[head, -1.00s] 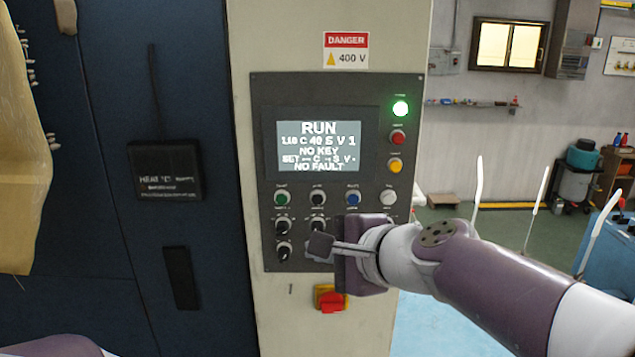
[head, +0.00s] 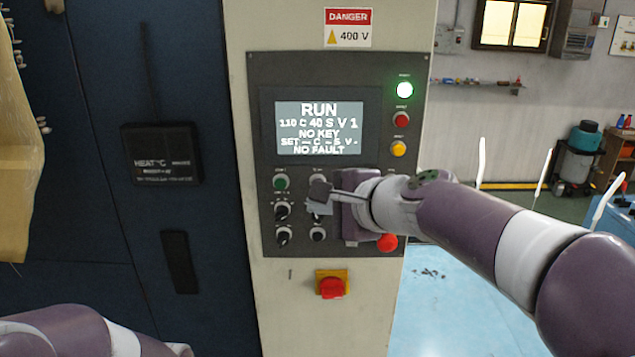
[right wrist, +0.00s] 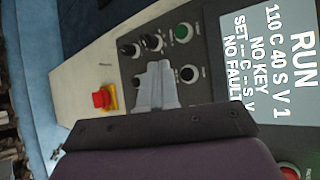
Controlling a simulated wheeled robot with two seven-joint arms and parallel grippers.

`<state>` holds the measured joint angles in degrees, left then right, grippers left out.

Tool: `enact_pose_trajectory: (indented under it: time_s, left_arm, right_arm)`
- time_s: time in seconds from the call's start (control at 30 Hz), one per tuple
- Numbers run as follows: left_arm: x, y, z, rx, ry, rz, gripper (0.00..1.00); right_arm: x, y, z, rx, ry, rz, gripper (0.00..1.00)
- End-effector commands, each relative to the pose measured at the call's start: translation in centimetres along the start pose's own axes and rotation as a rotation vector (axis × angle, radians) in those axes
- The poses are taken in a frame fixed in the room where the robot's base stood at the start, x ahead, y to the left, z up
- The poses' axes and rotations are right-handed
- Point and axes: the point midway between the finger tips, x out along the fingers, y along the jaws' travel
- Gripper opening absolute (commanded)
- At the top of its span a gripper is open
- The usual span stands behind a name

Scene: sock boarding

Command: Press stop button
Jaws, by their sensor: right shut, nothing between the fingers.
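The grey control panel (head: 264,120) stands ahead, and its screen (head: 318,128) reads RUN, NO KEY and NO FAULT. My right gripper (head: 318,194) is shut and empty in front of the button rows. The green button (head: 280,182) is left of its fingers; a black button (right wrist: 188,73) shows close beside the fingertips (right wrist: 157,75) in the right wrist view. I cannot tell whether the fingers touch the panel. A red mushroom button (head: 387,242) sits at the panel's lower right. The small labels are unreadable, so none clearly says stop. My left gripper is out of view.
Black selector knobs (head: 283,211) sit below the green button. A lit green lamp (head: 404,90), a red one (head: 401,119) and a yellow one (head: 399,149) line the panel's right side. A red-and-yellow switch (head: 332,286) is below the panel.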

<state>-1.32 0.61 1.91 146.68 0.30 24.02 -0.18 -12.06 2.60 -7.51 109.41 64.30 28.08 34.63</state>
Motion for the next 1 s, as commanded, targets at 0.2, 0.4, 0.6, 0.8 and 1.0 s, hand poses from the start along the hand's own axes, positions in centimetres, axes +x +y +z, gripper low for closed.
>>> enact_pose_trajectory:
  time_s: [0.2,0.4,0.6,0.8,1.0]
  left_arm:
    - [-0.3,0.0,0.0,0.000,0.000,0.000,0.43]
    - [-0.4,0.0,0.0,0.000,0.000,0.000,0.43]
    - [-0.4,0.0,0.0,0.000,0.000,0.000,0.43]
    - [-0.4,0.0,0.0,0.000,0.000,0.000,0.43]
    - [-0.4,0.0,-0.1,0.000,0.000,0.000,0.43]
  right_arm:
    - [1.7,-1.3,-1.2,-0.001,0.000,0.000,0.00]
    - [2.3,-1.7,-1.7,-0.002,0.000,-0.001,0.00]
    - [2.4,-1.7,-1.7,-0.001,0.000,0.000,0.00]
    - [2.4,-1.7,-1.7,-0.001,0.000,0.000,0.00]
    - [2.3,-1.7,-1.7,-0.001,0.000,0.000,0.00]
